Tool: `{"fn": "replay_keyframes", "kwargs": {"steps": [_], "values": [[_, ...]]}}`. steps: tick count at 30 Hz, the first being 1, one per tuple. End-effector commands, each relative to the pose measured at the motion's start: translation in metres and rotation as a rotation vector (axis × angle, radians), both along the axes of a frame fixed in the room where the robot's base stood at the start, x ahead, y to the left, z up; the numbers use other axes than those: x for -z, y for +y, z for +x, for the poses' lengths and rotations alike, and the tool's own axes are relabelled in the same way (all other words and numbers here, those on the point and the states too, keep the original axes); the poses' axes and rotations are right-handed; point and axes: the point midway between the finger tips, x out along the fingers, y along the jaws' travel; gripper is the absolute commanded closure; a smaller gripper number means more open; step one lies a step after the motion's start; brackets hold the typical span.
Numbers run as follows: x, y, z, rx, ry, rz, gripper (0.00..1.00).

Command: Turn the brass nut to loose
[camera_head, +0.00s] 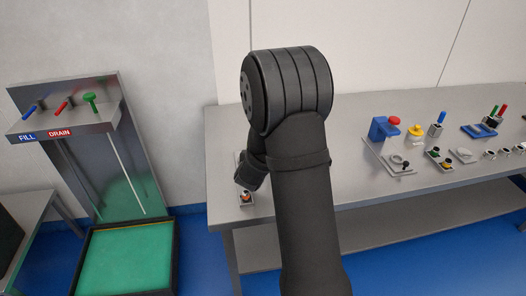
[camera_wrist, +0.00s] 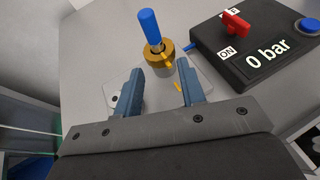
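My gripper (camera_wrist: 160,72) is open and empty. Its two blue-grey fingers lie on the near side of the nut, to the left and right, with a gap between them. I cannot tell whether either finger touches it. In the head view my dark arm hides the nut and most of the gripper.
A black box (camera_wrist: 258,70) with a red knob (camera_wrist: 235,22), a "0 bar" display and a blue button stands close right of the nut. A bench (camera_head: 357,190) holds several small fixtures at right. A FILL/DRAIN stand (camera_head: 85,128) with a green basin is at left.

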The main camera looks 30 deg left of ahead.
Motion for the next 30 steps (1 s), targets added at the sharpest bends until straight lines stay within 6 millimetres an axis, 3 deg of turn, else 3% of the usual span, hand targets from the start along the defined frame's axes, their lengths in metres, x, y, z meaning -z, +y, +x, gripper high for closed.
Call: {"fn": "replay_keyframes", "kwargs": {"steps": [6,16,21,30], "values": [[0.007,0.007,0.016,0.0,0.0,0.0,0.63],[0.008,0.008,0.018,-0.001,0.0,0.0,0.63],[0.008,0.008,0.018,0.0,0.0,0.0,0.96],[0.008,0.008,0.019,-0.009,-0.002,0.0,0.98]]}}
